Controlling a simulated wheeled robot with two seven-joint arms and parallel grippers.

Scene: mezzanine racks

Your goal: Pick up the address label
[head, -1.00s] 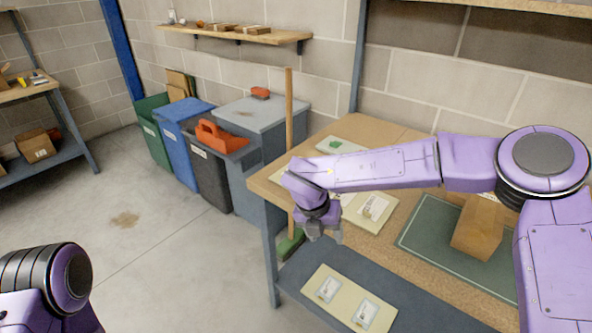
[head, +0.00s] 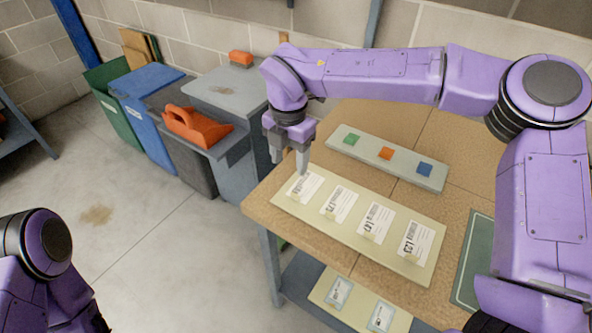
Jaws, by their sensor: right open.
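A pale board (head: 392,253) on the wooden workbench carries several white labels in a row, each with black print like a barcode. The leftmost label (head: 306,186) lies at the board's left end; the other labels include one at the right end (head: 416,242). I cannot tell from the print which is the address label. My right gripper (head: 289,162) is open and empty, pointing down just above and left of the leftmost label, apparently apart from it. Its right finger hangs close to that label's upper edge. My left gripper is out of view.
A grey strip (head: 342,153) with green, orange and blue squares lies behind the board. A green mat (head: 473,262) is at the right. Another pale board (head: 362,317) with two small labels sits on the lower shelf. Bins and an orange tool caddy (head: 196,127) stand left.

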